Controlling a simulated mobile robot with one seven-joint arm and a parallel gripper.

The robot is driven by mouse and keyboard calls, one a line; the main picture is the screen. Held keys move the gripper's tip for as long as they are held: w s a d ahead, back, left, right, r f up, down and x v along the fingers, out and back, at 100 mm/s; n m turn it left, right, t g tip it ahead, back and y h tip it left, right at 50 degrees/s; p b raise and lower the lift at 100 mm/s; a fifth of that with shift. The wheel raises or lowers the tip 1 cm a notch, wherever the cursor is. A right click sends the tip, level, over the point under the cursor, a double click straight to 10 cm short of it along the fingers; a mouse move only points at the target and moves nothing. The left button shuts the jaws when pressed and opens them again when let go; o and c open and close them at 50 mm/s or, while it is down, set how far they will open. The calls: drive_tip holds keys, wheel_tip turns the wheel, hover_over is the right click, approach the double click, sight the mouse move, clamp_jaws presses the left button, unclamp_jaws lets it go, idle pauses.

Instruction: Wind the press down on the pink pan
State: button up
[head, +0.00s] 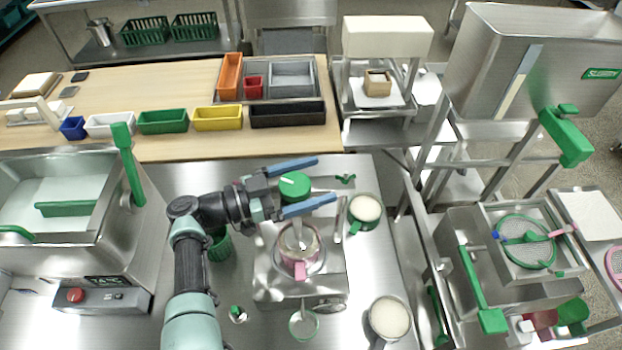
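The pink pan (300,270) sits low on a steel stand (270,291) in the middle of the steel bench; mainly its pink rim and tab show. A metal part stands over it, and I cannot tell whether they touch. A round green knob (294,184) is above and behind the pan, seemingly the top of the press. My gripper (327,180) is open, with its two blue fingers pointing right. The knob shows between the fingers, with gaps on both sides. I cannot tell whether they are at the same height.
A green-rimmed pan of pale stuff (366,208) stands right of the press, another pale-filled pan (390,317) front right. A steel vat (50,200) stands at left. Coloured bins, including a yellow one (218,118), line the wooden table behind. A tall steel hopper (525,50) is at right.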

wheel_tip(320, 180, up, 10)
drive_tip(key=p, duration=0.1)
idle(0.6)
